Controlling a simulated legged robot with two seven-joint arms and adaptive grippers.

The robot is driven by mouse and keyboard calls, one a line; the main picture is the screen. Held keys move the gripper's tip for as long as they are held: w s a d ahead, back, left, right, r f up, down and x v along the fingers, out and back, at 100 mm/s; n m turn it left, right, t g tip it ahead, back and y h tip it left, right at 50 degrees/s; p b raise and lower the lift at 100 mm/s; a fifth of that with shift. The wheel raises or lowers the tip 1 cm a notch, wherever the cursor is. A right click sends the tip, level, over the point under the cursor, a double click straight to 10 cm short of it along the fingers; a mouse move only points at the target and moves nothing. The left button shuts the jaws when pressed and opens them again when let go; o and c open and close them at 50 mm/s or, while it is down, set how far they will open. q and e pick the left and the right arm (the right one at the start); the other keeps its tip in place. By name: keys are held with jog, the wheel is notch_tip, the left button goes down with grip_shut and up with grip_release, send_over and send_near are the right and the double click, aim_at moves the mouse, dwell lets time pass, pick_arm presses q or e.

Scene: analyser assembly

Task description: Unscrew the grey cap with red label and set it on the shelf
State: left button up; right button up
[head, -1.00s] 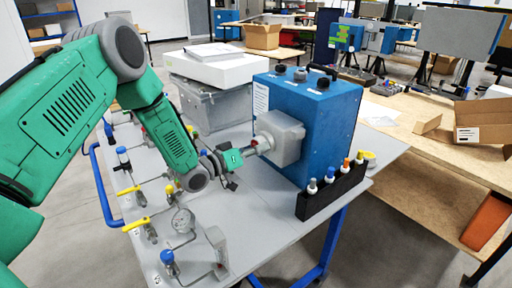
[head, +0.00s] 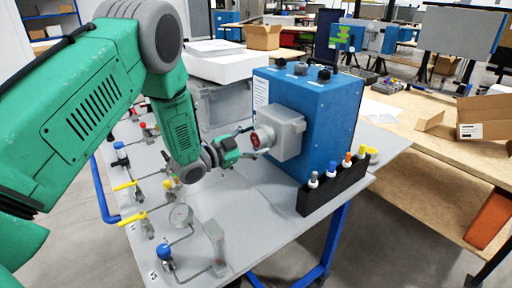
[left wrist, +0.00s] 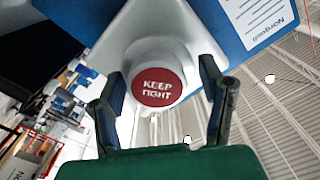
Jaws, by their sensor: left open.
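The grey cap with the red label (head: 262,138) sits on the front of the pale grey housing (head: 289,133) of the blue analyser (head: 325,115). My left gripper (head: 246,144) is open and empty, just in front of the cap. In the left wrist view, its two fingers stand wide apart, one at each side below the cap, with visible gaps. My right gripper is not in view.
A black rack (head: 333,190) with several small bottles stands by the analyser's front right. A grey crate (head: 226,103) with a white box (head: 222,66) is behind my arm. Bare tabletop (head: 255,215) lies before the analyser.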

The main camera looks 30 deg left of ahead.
pick_arm(q)
jog(key=m+b, duration=0.2)
jog(key=m, duration=0.3)
jog(key=m+b, duration=0.3)
jog(key=m, duration=0.2)
jog(key=shift+w+a+f+b, duration=0.1)
jog(key=shift+a+f+b, duration=0.1)
jog(key=shift+b, duration=0.1)
jog(key=shift+r+m+b, duration=0.25)
jog(key=shift+m+b, duration=0.1)
jog(key=shift+m, duration=0.45)
jog(key=shift+a+r, duration=0.1)
